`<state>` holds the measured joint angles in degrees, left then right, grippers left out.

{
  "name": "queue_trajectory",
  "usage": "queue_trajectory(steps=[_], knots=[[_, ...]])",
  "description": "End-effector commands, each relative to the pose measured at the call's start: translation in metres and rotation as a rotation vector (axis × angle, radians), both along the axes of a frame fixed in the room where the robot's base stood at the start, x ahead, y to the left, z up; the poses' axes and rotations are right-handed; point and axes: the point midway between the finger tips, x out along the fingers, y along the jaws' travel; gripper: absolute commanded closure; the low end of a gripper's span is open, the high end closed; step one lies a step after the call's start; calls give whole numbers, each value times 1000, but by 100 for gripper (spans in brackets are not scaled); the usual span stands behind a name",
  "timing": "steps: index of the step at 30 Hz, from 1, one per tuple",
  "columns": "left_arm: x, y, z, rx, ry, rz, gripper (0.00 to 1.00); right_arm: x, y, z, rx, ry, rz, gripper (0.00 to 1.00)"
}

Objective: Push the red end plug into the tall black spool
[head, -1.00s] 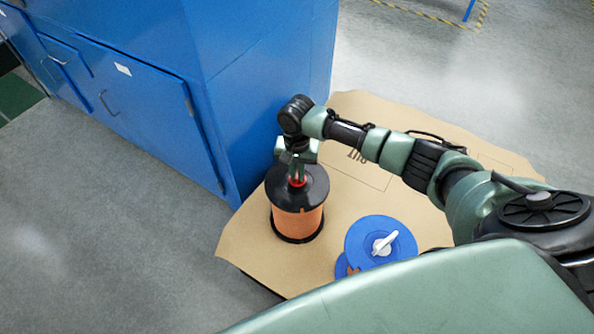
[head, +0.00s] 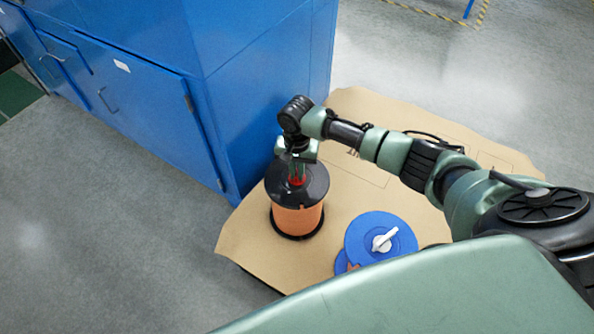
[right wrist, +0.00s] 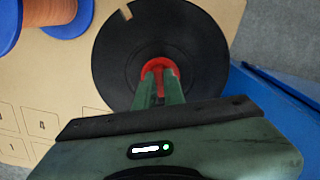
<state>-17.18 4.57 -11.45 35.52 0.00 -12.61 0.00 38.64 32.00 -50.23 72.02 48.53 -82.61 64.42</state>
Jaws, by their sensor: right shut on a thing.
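The tall black spool (head: 312,185), wound with orange material, stands upright on the brown sheet beside the blue cabinet. Its black top flange also shows in the right wrist view (right wrist: 115,60). The red end plug (head: 297,181) is at the centre of that flange, and it shows between and around my fingertips in the right wrist view (right wrist: 160,64). My right gripper (head: 297,173) points down over the spool's centre, shut on the red plug. How deep the plug sits in the hole is hidden by the fingers. My left gripper is out of view.
A blue spool (head: 365,228) with a white handle stands on the brown sheet (head: 255,225) to the right. The blue cabinet (head: 265,90) rises close behind the black spool. Grey floor is open on the left.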

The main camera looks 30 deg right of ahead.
Motion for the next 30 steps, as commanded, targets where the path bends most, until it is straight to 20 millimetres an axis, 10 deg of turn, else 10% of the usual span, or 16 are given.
queue_trajectory(steps=[4, 8, 19, 30], knots=[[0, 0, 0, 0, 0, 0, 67, -1, 1, -2, 0, 3, 1, 100], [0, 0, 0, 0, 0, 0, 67, -1, 1, -2, 0, 3, 1, 65], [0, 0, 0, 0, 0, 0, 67, -1, 0, 3, 0, 1, 0, 65], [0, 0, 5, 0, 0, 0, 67, 0, 1, 61, 1, 0, 1, 65]])
